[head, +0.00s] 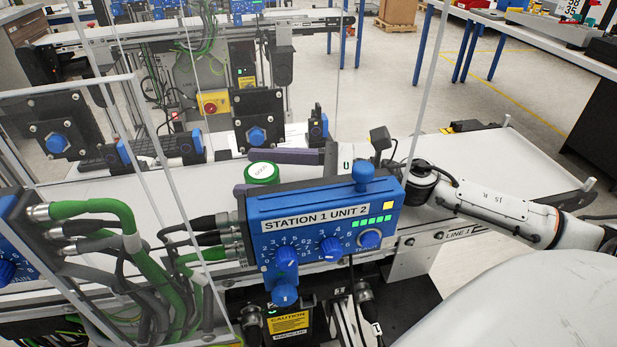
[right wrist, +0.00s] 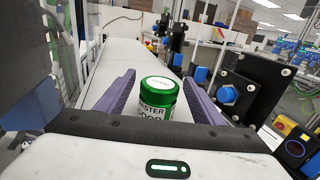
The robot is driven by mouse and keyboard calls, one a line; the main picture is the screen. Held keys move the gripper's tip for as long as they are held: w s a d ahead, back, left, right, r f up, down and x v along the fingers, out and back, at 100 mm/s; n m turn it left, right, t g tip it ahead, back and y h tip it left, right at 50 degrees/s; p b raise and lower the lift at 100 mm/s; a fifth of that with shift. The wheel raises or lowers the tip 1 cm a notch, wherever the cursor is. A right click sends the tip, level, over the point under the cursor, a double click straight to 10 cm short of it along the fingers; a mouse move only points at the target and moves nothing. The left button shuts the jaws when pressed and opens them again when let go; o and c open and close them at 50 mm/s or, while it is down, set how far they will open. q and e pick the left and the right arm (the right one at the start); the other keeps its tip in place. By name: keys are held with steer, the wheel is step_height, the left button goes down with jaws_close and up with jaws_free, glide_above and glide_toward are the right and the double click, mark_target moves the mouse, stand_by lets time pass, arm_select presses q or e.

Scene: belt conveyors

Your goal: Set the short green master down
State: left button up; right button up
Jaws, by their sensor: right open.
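The short green master (head: 262,172) is a small green can with a white lid label. It stands upright on the white conveyor belt, just behind the blue control box; its lower part is hidden in the head view. My right gripper (head: 246,172) is open around it, with one purple finger behind the can. In the right wrist view the green master (right wrist: 158,98) sits between the two purple fingers of the right gripper (right wrist: 158,78), with a gap visible on each side. My left gripper is not in view.
The blue Station 1 Unit 2 box (head: 318,228) stands at the belt's front edge, close to the gripper. Black sensor mounts (head: 258,118) line the far edge. Clear panels and green cables (head: 100,215) are at left. The belt (head: 490,160) is mostly clear to the right.

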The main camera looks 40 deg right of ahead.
steer(key=v, duration=0.8)
steer(key=shift+s+d+r+b, duration=0.1)
steer(key=shift+s+d+b, duration=0.15)
steer(key=shift+b, duration=0.15)
steer(key=shift+w, duration=0.1)
stand_by(0.5)
